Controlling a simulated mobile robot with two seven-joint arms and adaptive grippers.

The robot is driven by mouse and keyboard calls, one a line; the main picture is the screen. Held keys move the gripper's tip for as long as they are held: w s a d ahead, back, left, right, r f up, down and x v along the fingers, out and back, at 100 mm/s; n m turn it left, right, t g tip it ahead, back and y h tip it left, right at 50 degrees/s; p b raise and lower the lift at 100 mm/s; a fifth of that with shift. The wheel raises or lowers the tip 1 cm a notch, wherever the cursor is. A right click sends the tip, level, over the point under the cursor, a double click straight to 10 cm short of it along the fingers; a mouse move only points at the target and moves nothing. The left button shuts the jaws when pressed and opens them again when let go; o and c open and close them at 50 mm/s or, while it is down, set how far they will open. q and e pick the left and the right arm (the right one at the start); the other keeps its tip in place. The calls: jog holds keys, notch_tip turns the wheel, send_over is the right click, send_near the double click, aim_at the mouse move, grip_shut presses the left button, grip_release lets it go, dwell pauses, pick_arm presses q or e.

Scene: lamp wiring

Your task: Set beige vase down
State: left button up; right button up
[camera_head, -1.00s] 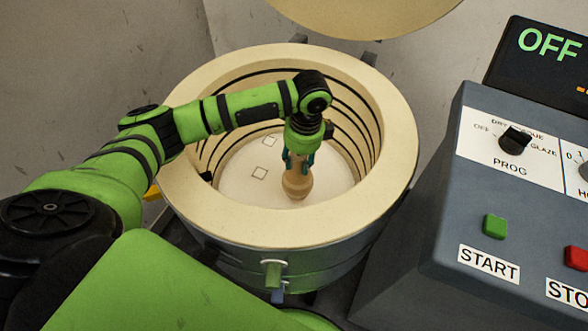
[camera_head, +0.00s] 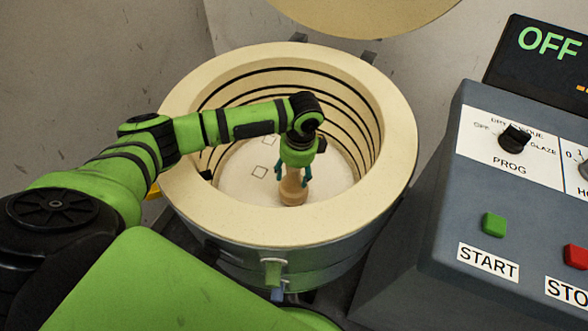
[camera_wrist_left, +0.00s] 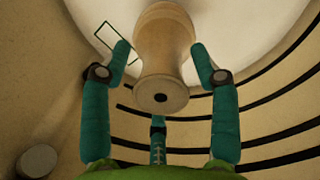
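The beige vase (camera_head: 292,196) is upright in the round kiln, on or very close to its pale floor (camera_head: 240,185). In the left wrist view the vase (camera_wrist_left: 165,50) has its dark mouth toward the camera. My left gripper (camera_head: 293,182) points down over the vase with one teal finger on each side. In the left wrist view its fingertips (camera_wrist_left: 161,52) look spread, with narrow gaps to the vase, so it seems open around the neck. The vase's base contact is hard to make out. My right gripper is not in view.
The kiln's thick cream rim (camera_head: 400,150) surrounds my left arm's reach, with dark coil grooves on the inner wall.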

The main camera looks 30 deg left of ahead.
pick_arm(q)
jog(key=r, duration=0.8)
jog(key=d+r, duration=0.1)
jog(key=r, duration=0.3)
jog(key=shift+w+r, duration=0.1)
jog(key=shift+w, duration=0.05)
dwell(1.1)
